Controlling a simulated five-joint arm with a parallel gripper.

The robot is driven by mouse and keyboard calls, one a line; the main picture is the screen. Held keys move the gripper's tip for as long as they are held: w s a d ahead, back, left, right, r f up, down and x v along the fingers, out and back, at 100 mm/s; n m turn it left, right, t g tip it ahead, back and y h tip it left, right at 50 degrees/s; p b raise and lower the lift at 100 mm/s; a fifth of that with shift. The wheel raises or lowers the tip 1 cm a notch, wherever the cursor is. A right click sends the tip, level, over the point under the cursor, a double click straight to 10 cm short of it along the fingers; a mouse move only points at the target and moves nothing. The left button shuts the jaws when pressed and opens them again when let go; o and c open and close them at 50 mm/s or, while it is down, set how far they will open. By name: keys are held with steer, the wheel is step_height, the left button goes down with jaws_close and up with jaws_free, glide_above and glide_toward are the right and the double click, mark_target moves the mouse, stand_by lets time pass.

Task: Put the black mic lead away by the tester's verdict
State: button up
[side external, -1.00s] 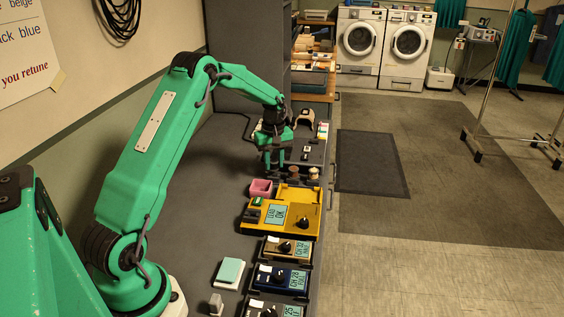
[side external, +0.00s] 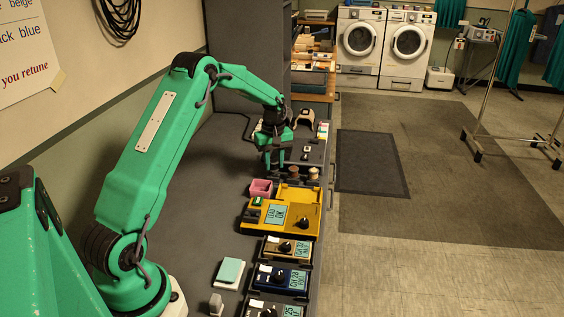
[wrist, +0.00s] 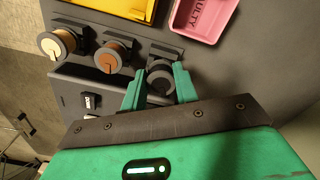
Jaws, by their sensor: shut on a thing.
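My gripper (side external: 275,168) points down at the back end of the bench, beside two spools. In the wrist view its fingers (wrist: 159,92) are shut on a dark spool, the black mic lead (wrist: 160,76). Whether the lead is clear of the bench I cannot tell. The yellow tester (side external: 308,227) has a screen (side external: 277,214) reading "LEAD OK". A pink tray (side external: 261,188), marked "FAULTY" in the wrist view (wrist: 182,24), stands beside the tester on the gripper's side.
A tan spool (wrist: 57,44) and an orange-brown spool (wrist: 111,56) stand in a row beside the black lead. Several units with knobs and screens, one brown (side external: 288,248), line the near bench edge. The bench's middle is clear.

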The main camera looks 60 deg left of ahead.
steer(key=shift+f, duration=0.95)
stand_by(0.8)
steer(key=o, duration=1.1)
steer(key=shift+r, duration=0.15)
steer(key=shift+r, duration=3.75)
